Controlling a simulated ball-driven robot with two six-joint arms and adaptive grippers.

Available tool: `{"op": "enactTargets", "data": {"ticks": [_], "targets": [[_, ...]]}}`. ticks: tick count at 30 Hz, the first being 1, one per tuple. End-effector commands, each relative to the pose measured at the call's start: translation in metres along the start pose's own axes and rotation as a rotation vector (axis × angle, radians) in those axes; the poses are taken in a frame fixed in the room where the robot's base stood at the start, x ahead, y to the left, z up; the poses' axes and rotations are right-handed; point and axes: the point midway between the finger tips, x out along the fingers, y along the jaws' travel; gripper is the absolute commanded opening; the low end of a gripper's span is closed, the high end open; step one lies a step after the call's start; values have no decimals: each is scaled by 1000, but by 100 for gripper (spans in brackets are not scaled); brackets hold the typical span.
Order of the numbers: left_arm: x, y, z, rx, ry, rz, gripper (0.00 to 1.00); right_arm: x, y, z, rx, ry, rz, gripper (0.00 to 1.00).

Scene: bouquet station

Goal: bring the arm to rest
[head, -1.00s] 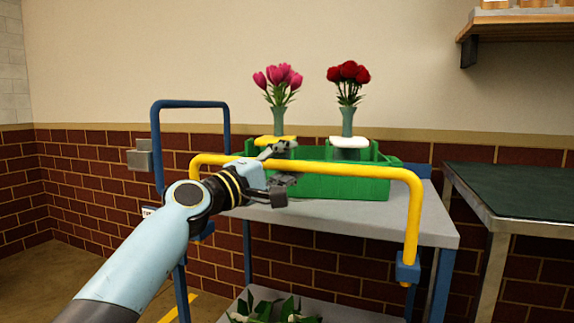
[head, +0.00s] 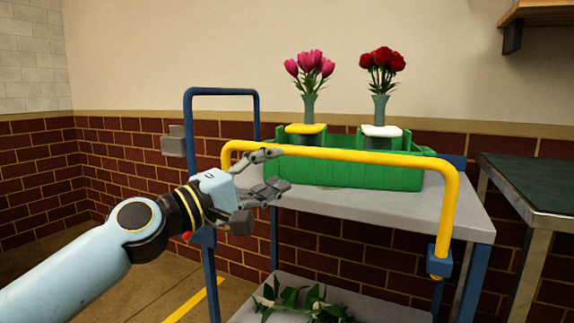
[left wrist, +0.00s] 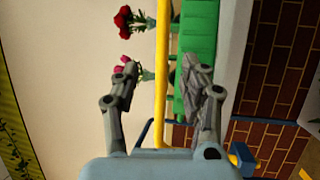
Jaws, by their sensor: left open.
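My left gripper (head: 268,172) is open and empty, on the near side of the cart's yellow handle bar in the head view. In the left wrist view its two fingers (left wrist: 160,85) stand apart, with the yellow bar (left wrist: 162,75) showing between them and nothing held. The pink tulips (head: 310,68) stand upright in a vase (head: 309,108) above the yellow-topped holder in the green crate. The red roses (head: 382,68) stand upright in a vase (head: 380,109) above the white-topped holder. My right gripper is not in view.
The green crate (head: 350,174) stands on the grey cart top (head: 420,208). The yellow handle (head: 400,160) rises along the cart's near side, close to the gripper. Leafy stems (head: 305,303) lie on the lower shelf. A dark green table (head: 530,182) stands right. Floor at left is free.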

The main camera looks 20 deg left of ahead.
Motion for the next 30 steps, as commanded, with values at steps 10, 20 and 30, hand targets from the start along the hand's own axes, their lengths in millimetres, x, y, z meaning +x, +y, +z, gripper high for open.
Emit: {"op": "enactTargets", "data": {"ticks": [10,20,30], "targets": [[-2,0,0,0,0,0,44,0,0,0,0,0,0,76],[-21,-35,10,-53,15,-63,44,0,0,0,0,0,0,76],[-152,-259,68,171,-50,-622,44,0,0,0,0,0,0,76]]}}
